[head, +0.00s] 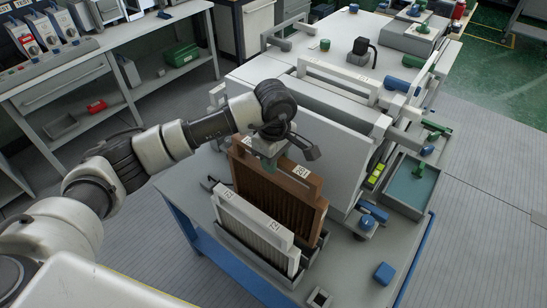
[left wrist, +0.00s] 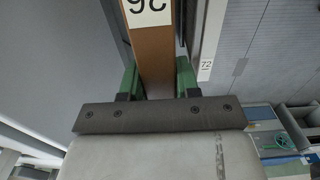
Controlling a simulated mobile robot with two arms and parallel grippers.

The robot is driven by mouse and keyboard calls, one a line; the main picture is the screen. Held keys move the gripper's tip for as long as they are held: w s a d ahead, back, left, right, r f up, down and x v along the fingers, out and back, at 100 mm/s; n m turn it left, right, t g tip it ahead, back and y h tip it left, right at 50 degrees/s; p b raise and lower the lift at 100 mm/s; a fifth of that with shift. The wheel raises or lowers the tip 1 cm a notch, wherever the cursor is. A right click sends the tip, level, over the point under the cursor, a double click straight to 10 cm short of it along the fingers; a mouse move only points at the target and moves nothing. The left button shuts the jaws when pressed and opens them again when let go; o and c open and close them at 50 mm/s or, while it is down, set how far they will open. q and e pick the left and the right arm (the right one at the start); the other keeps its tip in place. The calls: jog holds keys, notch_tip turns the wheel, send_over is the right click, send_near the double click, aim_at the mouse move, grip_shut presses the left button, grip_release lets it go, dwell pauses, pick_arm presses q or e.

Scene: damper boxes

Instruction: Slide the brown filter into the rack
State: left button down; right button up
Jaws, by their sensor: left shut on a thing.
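The brown filter (head: 309,213) stands upright behind a white filter (head: 246,222), with a white label on its top edge. The grey rack (head: 240,262) holds the white filter. My left gripper (head: 269,163) is shut on the brown filter's top edge from above. In the left wrist view the green fingers (left wrist: 158,80) flank the brown filter's labelled edge (left wrist: 152,50). The white filter hides the brown filter's lower part, so I cannot tell how deep it sits in the rack. My right gripper is not in view.
A large white machine housing (head: 322,146) stands close behind the brown filter. A tray (head: 410,187) lies at the right.

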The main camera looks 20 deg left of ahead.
pick_arm(q)
jog(key=f, duration=0.1)
jog(key=a+f, duration=0.1)
jog(key=b, duration=0.1)
jog(key=shift+w+a+f, duration=0.25)
jog(key=shift+f, duration=0.15)
jog(key=shift+d+f+b, duration=0.15)
jog(key=shift+f+b, duration=0.1)
jog(key=shift+f, duration=0.3)
jog(key=shift+d+f+b, duration=0.15)
jog(key=shift+f+b, duration=0.1)
jog(key=shift+f, duration=0.4)
jog(key=shift+a, duration=0.1)
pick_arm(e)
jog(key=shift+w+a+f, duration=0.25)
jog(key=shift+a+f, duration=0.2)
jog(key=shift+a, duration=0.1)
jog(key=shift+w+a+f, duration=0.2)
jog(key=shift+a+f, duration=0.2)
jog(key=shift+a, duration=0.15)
pick_arm(q)
jog(key=shift+r, duration=0.2)
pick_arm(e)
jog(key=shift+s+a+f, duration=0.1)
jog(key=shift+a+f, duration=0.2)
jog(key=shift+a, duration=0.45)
